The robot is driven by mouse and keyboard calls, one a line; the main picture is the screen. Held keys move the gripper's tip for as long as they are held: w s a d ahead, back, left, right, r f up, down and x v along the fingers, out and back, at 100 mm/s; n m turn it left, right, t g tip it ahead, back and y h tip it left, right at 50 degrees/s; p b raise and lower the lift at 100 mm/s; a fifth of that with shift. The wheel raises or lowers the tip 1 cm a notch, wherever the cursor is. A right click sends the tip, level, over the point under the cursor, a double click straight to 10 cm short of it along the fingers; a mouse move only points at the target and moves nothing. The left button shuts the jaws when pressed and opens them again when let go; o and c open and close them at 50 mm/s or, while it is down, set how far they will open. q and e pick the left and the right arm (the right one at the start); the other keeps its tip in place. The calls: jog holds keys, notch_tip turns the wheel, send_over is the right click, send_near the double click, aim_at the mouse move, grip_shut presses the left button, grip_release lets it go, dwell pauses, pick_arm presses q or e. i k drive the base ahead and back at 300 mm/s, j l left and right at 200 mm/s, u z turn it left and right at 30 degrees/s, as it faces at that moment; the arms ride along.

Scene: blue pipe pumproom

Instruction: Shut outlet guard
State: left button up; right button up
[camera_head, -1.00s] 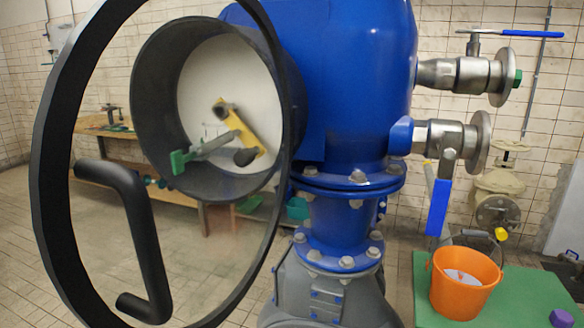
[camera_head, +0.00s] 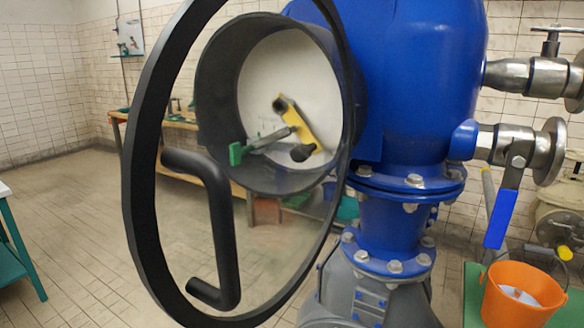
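The outlet guard (camera_head: 150,228) is a round clear disc with a thick black rim and a black bent handle (camera_head: 223,225) on its face. It stands open, swung out in front of the dark cylindrical outlet (camera_head: 222,110) on the blue pump body (camera_head: 425,85). Through the clear disc I see the pale inside of the outlet, with a yellow tool (camera_head: 305,122) and a green-ended tool (camera_head: 262,143) lying in it. Neither of my grippers is in the picture.
An orange bucket (camera_head: 515,305) stands at the lower right on a green surface. A wooden bench (camera_head: 180,122) stands behind. The tiled floor at the left is mostly clear, beside a teal-legged table (camera_head: 22,250).

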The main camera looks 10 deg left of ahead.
aim_at(148, 108)
jog(key=k+l, duration=0.25)
jog(key=k, duration=0.2)
jog(key=k+l, duration=0.25)
jog(key=k, duration=0.15)
